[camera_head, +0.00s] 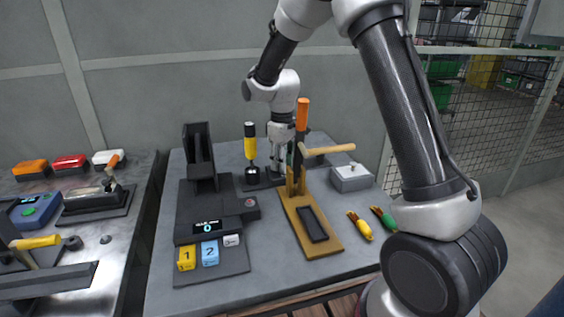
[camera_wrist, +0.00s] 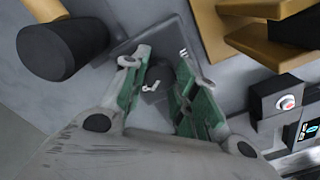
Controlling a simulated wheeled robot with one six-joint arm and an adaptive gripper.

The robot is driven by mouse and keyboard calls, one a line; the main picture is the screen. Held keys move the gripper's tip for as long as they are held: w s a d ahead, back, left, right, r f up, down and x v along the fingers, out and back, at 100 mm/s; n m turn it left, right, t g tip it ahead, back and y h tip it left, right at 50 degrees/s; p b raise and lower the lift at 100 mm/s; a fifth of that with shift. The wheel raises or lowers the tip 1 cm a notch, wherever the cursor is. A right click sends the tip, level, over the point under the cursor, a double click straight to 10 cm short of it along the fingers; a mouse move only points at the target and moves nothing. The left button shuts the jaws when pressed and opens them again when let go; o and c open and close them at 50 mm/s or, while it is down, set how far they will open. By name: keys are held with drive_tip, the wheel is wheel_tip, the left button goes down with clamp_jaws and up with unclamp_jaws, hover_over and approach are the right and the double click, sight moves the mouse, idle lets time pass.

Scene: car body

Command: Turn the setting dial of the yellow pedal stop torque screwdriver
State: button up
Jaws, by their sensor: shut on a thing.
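The yellow torque screwdriver (camera_head: 250,142) stands upright at the back of the table, with a black top and a dark foot. Its black base (camera_head: 262,182) reaches right to beneath my gripper (camera_head: 279,152). In the wrist view my gripper (camera_wrist: 162,62) points down at a dark plate with small pale marks. Its green-padded fingers are some way apart, on either side of a small dark piece (camera_wrist: 156,82), seemingly the setting dial. My gripper is shut on it. The fingers hide part of it, and its angle cannot be told. A black cylindrical end shows at upper left there.
Right of my gripper a wooden rack (camera_head: 318,252) holds an orange-handled tool (camera_head: 302,115) and a wooden-handled hammer (camera_head: 330,149), both close by. A grey box (camera_head: 351,180) stands farther right. A black device (camera_head: 214,213) with a display stands at left front.

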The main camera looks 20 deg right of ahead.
idle(0.3)
drive_tip(key=o, duration=1)
wheel_tip(320, 180, up, 12)
